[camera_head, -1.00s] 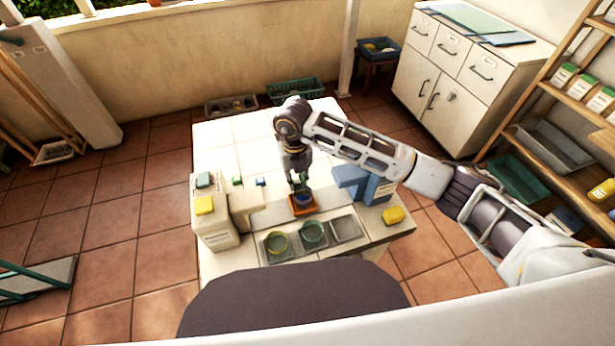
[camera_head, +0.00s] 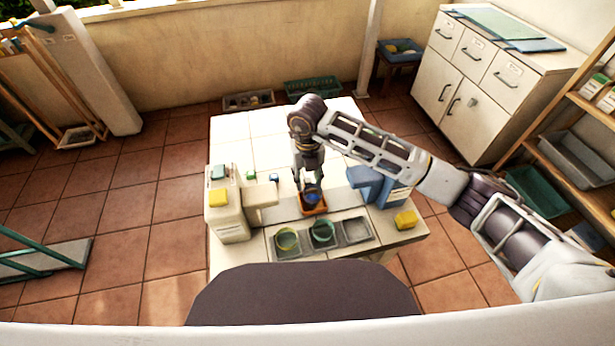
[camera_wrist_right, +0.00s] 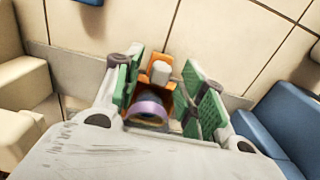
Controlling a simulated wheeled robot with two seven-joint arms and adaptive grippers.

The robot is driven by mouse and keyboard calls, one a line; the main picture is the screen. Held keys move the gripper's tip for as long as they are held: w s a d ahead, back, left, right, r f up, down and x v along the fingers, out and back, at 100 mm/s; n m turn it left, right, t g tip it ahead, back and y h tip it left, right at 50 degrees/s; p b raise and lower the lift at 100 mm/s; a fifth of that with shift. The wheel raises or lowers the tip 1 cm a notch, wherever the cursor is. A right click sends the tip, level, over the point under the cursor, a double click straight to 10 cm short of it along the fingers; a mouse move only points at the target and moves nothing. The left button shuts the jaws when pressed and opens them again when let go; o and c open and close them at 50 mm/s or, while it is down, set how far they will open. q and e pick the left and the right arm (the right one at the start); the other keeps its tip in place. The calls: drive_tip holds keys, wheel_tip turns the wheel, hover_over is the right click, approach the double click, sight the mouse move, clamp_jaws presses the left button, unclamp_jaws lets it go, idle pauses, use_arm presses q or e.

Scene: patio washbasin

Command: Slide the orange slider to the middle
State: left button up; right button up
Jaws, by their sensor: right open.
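The orange slider (camera_head: 314,209) is on the white tiled table, between a beige block and a blue block. A blue round item sits in or on it. In the right wrist view the orange piece (camera_wrist_right: 163,58) has a pale upright knob (camera_wrist_right: 161,73) and a purple-rimmed round item (camera_wrist_right: 149,108). My right gripper (camera_head: 311,187) points down over the slider. In the wrist view its green-padded fingers (camera_wrist_right: 165,92) stand apart on either side of the orange piece; whether they touch it I cannot tell. My left gripper is not in view.
The beige block (camera_head: 230,226) stands left; the blue block (camera_head: 371,186) stands right, with a yellow item (camera_head: 406,220) beside it. A grey tray (camera_head: 284,254) with a yellow-green bowl and a teal bowl is at the near edge. The table's far part (camera_head: 250,132) is clear.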

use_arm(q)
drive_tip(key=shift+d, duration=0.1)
use_arm(e)
wheel_tip(320, 180, up, 12)
idle(0.6)
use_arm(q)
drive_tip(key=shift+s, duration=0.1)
use_arm(e)
drive_tip(key=shift+f, duration=0.1)
idle(0.4)
